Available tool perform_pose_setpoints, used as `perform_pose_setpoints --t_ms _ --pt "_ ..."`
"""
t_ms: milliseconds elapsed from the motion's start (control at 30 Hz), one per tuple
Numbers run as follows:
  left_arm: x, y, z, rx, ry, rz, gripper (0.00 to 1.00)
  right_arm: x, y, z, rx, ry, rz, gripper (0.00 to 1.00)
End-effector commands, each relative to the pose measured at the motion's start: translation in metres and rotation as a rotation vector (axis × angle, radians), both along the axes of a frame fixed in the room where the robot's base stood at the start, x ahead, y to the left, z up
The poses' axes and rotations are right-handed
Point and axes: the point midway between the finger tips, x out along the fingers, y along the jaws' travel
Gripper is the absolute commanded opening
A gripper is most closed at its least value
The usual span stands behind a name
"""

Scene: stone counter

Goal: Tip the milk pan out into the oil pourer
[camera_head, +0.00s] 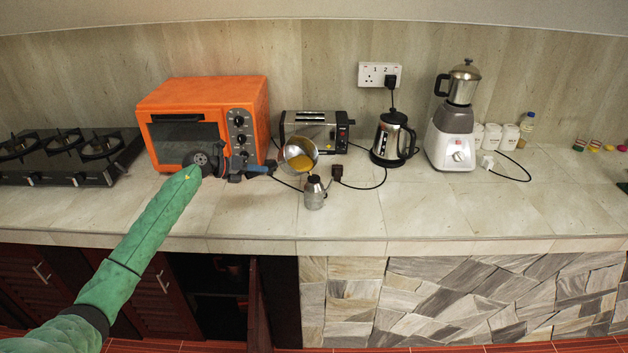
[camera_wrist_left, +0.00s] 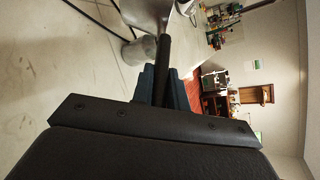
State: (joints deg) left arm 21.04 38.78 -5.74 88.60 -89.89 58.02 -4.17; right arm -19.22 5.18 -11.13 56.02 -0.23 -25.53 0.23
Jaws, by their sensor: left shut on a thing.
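The milk pan (camera_head: 302,150) is a metal pan with yellow contents, tilted so that its open mouth faces the front of the counter. My left gripper (camera_head: 262,170) is shut on the pan's dark handle, to the left of the pan. In the left wrist view the handle runs between the blue fingers (camera_wrist_left: 166,88) toward the metal pan (camera_wrist_left: 148,12). The oil pourer (camera_head: 314,194), a small metal bottle with a dark narrow top, stands upright just below the pan's rim; it also shows in the left wrist view (camera_wrist_left: 138,52). I cannot tell whether anything flows between them. My right gripper is out of view.
An orange oven (camera_head: 205,95) stands behind my left arm, and a toaster (camera_head: 325,126) behind the pan. A kettle (camera_head: 390,138) and a blender (camera_head: 452,135) stand to the right. A black plug (camera_head: 337,172) and cable lie beside the pourer. The front right counter is clear.

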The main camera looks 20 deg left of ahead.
Motion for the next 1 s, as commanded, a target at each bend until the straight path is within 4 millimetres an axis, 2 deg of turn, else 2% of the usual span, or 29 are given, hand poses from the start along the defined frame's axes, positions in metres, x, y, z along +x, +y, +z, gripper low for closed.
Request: perform_pose_setpoints --t_ms 1000 --pt "-0.0012 -0.0024 0.0031 0.035 -0.027 0.0 0.0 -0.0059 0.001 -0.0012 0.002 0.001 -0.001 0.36"
